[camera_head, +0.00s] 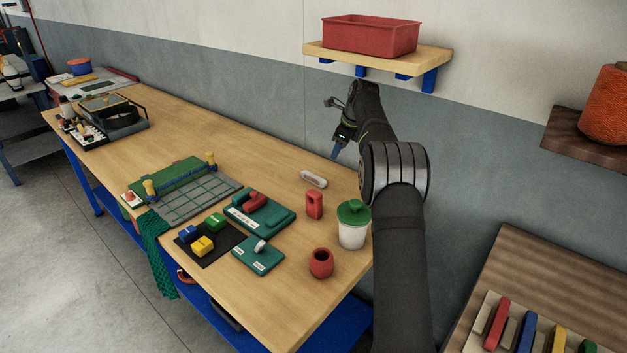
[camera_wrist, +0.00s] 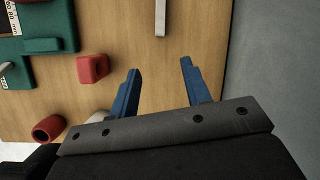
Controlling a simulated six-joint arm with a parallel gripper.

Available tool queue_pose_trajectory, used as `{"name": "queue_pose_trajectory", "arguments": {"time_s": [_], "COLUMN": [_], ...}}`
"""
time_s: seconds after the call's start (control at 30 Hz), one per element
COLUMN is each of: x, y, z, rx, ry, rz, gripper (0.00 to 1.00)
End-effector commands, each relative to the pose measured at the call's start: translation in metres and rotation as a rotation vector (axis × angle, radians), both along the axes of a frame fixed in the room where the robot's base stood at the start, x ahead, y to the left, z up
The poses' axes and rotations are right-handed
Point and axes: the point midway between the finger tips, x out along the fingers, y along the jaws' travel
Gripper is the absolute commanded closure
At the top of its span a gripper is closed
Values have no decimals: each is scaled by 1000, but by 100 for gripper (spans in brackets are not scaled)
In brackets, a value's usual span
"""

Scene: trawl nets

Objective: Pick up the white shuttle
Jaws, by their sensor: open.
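The white shuttle (camera_head: 313,179) is a slim, pale, elongated piece lying flat on the wooden bench near the wall. In the wrist view the shuttle (camera_wrist: 160,18) shows at the top edge, its far end cut off by the frame. My gripper (camera_head: 335,153) hangs over the bench, a little right of and beyond the shuttle in the head view. In the wrist view its two blue fingers (camera_wrist: 160,67) are spread apart with bare wood between them. The shuttle lies ahead of the fingertips, apart from them.
A red block (camera_head: 314,204), a green-lidded white pot (camera_head: 352,228) and a red cup (camera_head: 321,263) stand near the shuttle. A teal holder (camera_head: 278,221) with a red piece lies left. A shelf (camera_head: 437,57) with a red bin (camera_head: 370,38) is on the wall above.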

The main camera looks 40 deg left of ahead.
Motion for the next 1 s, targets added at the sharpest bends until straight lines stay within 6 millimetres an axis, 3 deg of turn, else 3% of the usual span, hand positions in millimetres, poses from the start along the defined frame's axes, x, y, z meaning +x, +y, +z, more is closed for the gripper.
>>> {"name": "queue_pose_trajectory", "arguments": {"time_s": [0.2, 0.37, 0.8, 1.0], "x": [6, 6, 7, 7], "y": [-9, -7, 28, 37], "z": [-1, -10, -94, -112], "rx": [19, 20, 19, 21], "ry": [124, 147, 146, 144], "rz": [-230, -269, -266, -266], "gripper": [56, 56, 56, 56]}}
